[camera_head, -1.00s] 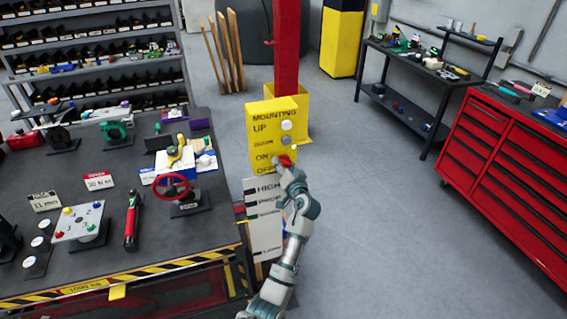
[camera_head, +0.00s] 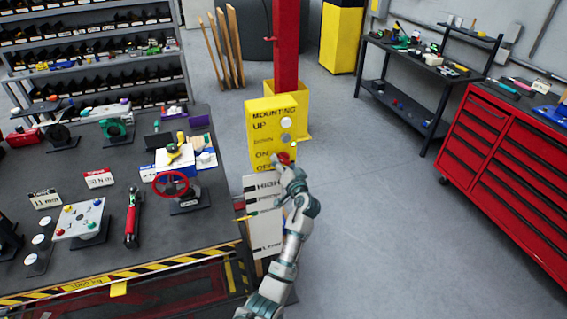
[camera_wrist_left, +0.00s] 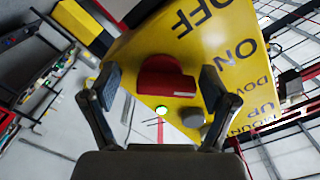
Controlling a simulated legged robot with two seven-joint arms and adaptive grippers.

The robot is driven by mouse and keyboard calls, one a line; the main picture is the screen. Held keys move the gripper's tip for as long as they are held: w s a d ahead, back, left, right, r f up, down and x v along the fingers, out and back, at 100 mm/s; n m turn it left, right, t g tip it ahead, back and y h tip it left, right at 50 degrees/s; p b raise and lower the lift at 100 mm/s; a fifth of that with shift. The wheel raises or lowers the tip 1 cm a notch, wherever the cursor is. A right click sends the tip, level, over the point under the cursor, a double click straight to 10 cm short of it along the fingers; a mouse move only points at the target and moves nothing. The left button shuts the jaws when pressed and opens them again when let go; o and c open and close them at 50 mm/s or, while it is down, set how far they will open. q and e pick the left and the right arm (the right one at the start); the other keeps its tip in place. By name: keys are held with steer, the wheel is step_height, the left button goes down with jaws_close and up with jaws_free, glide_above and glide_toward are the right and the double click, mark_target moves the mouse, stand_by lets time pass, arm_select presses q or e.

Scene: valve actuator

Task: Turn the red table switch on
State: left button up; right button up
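The yellow switch box (camera_head: 261,140) stands beside the workbench corner, marked MOUNTING, UP, DOWN, ON and OFF. Its red switch (camera_head: 284,157) sits near the ON and OFF words, partly hidden by my left gripper (camera_head: 282,168). In the left wrist view the red switch (camera_wrist_left: 166,76) lies between the two open fingers of my left gripper (camera_wrist_left: 160,84), with a visible gap on each side. A small green light (camera_wrist_left: 161,110) glows near the switch, beside a grey round button (camera_wrist_left: 192,117). Contact with the switch cannot be told. My right gripper is out of view.
A workbench (camera_head: 120,185) with a red valve wheel (camera_head: 171,185) and tools stands left of my arm. A white lettered board (camera_head: 262,215) is below the box. A red post (camera_head: 286,50) rises behind it. A red tool cabinet (camera_head: 510,150) stands right; floor between is clear.

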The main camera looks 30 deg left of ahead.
arm_select(q)
steer(key=shift+r, duration=0.15)
steer(key=shift+s+d, duration=0.25)
steer(key=shift+d, duration=0.15)
steer(key=v, duration=1.1)
steer(key=shift+f, duration=0.2)
